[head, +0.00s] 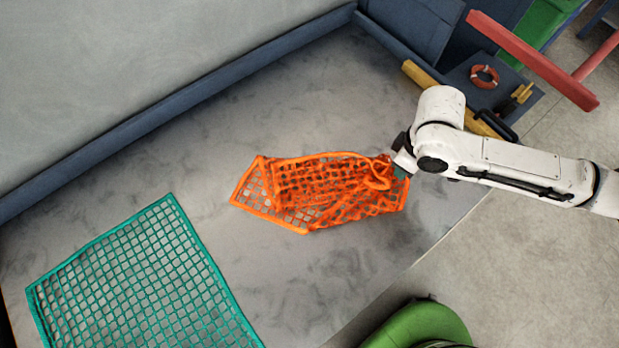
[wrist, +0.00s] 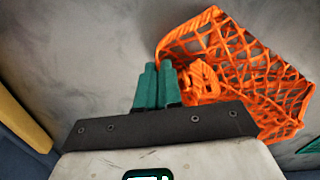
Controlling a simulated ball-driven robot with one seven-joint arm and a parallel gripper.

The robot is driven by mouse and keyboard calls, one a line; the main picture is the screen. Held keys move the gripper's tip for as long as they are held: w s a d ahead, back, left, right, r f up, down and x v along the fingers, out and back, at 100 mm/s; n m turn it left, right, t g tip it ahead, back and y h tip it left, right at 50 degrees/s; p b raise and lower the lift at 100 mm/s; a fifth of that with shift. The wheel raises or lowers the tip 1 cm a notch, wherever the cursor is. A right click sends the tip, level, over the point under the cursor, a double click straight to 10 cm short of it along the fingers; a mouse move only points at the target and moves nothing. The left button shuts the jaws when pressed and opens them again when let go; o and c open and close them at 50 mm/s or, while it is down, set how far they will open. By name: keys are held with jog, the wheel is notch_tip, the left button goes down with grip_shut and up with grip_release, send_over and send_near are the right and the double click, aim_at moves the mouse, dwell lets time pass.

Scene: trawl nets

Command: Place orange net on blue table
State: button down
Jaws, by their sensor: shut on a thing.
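The orange net (head: 320,190) is crumpled and folded over itself on the grey mottled surface. Its right end bunches up at my gripper (head: 398,170). In the wrist view, the green fingers of my gripper (wrist: 158,72) are close together, and the orange net (wrist: 235,65) bunches against their right side and spreads out to the right. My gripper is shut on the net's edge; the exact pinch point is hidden. The grey surface (head: 120,170) has a raised blue border. I cannot tell whether this is the blue table.
A flat green net (head: 145,285) lies at lower left. A blue platform (head: 515,105) at upper right carries a red-orange ring (head: 485,76). A red bar (head: 535,60) and yellow edge (head: 425,75) are nearby. A green rounded object (head: 425,325) stands at the bottom.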

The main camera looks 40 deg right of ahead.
jog(key=shift+s+d+f, duration=0.3)
jog(key=shift+d+f, duration=0.15)
jog(key=shift+f, duration=0.05)
jog(key=c, duration=0.9)
grip_release()
jog(key=shift+s+d+r+p, duration=0.15)
jog(key=shift+d+r+p, duration=0.05)
jog(key=shift+r+p, duration=0.6)
jog(key=shift+s+d+r+p, duration=0.1)
jog(key=shift+d+r+p, duration=0.1)
jog(key=shift+r+p, duration=0.55)
notch_tip(320, 180, up, 7)
jog(key=s+d+p, duration=0.1)
jog(key=d+p, duration=0.1)
jog(key=shift+s+d, duration=0.35)
jog(key=shift+w+a+f, duration=0.15)
jog(key=shift+w+a, duration=0.05)
jog(key=shift+a, duration=0.05)
jog(key=c, duration=0.3)
jog(key=w+a, duration=0.1)
jog(key=w+a+f, duration=0.1)
jog(key=w+a, duration=0.3)
jog(key=shift+a+f, duration=0.2)
jog(key=shift+f, duration=0.15)
grip_shut()
jog(key=shift+w+a+f, duration=0.1)
jog(key=shift+f, duration=0.65)
jog(key=shift+w+a+f, duration=0.1)
jog(key=shift+f, duration=0.65)
